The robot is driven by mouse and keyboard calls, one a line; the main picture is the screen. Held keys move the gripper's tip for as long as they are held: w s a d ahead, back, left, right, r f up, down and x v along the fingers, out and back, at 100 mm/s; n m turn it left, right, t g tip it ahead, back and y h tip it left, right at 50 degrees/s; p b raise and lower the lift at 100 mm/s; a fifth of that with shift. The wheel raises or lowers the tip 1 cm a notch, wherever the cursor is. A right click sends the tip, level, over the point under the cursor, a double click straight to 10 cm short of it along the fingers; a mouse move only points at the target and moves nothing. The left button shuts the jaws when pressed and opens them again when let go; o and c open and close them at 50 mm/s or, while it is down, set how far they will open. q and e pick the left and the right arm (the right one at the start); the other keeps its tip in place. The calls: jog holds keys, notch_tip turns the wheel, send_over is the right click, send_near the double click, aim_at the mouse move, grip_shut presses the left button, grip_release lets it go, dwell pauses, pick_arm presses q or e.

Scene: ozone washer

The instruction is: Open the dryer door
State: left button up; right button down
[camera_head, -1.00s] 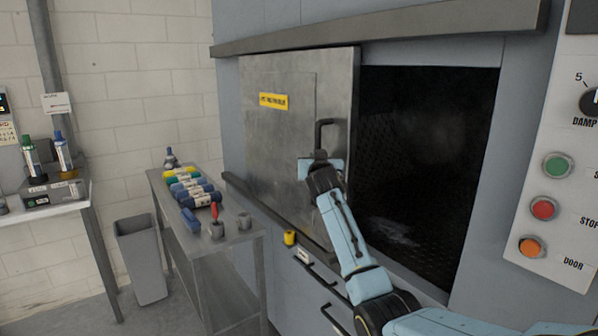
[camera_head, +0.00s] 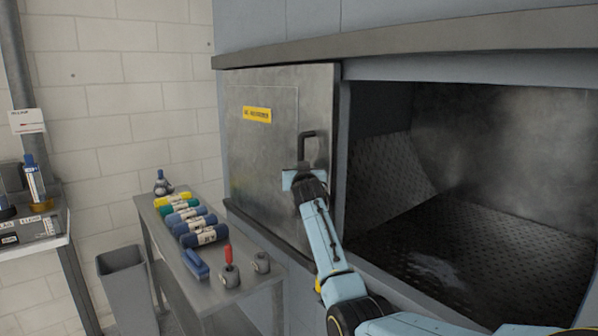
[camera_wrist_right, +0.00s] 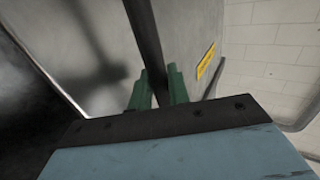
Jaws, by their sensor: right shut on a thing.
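The dryer door (camera_head: 262,140) is a grey metal sliding panel with a yellow label, standing at the left of the dryer opening. The opening (camera_head: 470,180) to its right is wide and uncovered, showing a dark textured interior. A dark bar handle (camera_head: 302,146) is on the door's right part. My right gripper (camera_head: 305,172) is at the handle. In the right wrist view its green fingers (camera_wrist_right: 158,88) are shut around the dark handle bar (camera_wrist_right: 146,40), with the door surface (camera_wrist_right: 185,40) behind. My left gripper is not in view.
A grey bin (camera_head: 125,290) and a bench (camera_head: 35,240) are farther left. A metal rail (camera_head: 400,50) runs above the door.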

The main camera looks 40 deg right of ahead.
jog(key=shift+w+r, duration=0.1)
dwell(0.3)
jog(key=c, duration=1.4)
grip_release()
jog(key=b+v, duration=0.1)
jog(key=v, duration=1.2)
jog(key=shift+s+a, duration=0.1)
jog(key=shift+s, duration=0.15)
